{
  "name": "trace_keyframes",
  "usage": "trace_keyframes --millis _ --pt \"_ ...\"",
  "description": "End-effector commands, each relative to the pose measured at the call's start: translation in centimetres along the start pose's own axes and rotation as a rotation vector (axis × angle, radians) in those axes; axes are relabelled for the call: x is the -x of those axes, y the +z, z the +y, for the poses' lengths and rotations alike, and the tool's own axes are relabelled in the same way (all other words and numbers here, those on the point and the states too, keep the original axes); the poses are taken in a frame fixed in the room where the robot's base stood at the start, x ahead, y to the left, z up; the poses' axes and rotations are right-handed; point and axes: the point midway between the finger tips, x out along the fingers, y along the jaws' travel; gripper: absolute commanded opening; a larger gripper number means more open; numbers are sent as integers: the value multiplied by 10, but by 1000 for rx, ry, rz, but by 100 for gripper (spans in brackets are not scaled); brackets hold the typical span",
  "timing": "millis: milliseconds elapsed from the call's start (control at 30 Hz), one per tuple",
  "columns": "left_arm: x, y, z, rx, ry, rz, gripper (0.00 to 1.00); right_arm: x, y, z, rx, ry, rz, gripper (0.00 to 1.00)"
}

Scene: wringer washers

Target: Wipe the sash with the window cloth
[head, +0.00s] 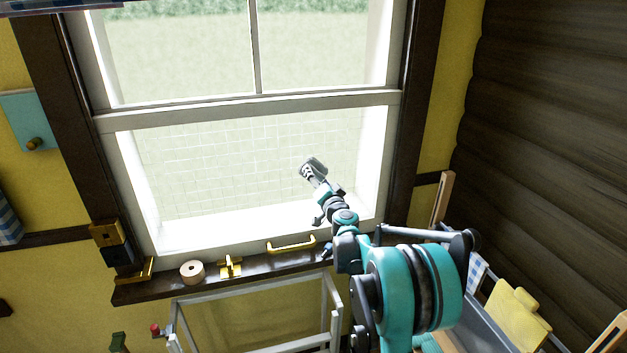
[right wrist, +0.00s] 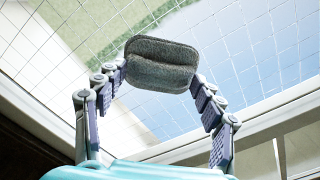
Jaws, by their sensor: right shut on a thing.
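The window sash (head: 205,236) is a white frame with a lower pane, and it stands upright in a dark wooden surround in the head view. White grid lines cross the lower pane. My right gripper (head: 313,172) is in front of the lower pane, right of its middle. It is shut on the window cloth, a dark grey folded pad (right wrist: 162,62), with one finger at each end. The cloth also shows small at the arm's tip in the head view (head: 314,163). I cannot tell whether the cloth touches the pane. My left gripper is not in view.
The dark sill (head: 150,288) holds a wooden roll (head: 192,272), a brass catch (head: 230,267) and a brass handle (head: 291,244). A glass-sided frame (head: 255,318) stands below. A rack with a yellow cloth (head: 514,316) is at the lower right.

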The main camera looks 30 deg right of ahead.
Motion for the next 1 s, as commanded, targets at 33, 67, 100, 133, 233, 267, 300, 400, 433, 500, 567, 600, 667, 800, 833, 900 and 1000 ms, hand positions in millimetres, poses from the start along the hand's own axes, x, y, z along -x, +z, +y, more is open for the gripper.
trace_keyframes --millis 33,67,100,133,233,267,300,400,433,500,567,600,667,800,833,900,1000 --pt "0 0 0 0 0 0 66 0 0 0 0 0 0 45" --pt "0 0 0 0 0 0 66 0 0 0 0 0 0 45" --pt "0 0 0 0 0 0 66 0 0 0 0 0 0 45" --pt "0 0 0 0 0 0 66 0 0 0 0 0 0 45" --pt "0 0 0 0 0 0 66 6 0 0 0 0 0 45" --pt "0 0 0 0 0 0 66 8 0 0 0 0 0 45" --pt "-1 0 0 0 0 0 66 12 0 0 0 0 0 45" --pt "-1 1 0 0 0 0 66 24 0 0 0 0 0 45" --pt "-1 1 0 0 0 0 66 27 0 0 0 0 0 45" --pt "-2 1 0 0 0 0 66 34 0 0 0 0 0 45" --pt "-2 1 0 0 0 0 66 40 0 0 0 0 0 45" --pt "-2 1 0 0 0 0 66 45 0 0 0 0 0 45" --pt "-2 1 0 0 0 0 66 50 0 0 0 0 0 45" --pt "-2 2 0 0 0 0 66 59 0 0 0 0 0 45" --pt "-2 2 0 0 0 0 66 60 0 0 0 0 0 45" --pt "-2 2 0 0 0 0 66 61 0 0 0 0 0 45" --pt "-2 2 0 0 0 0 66 60 0 0 0 0 0 45"
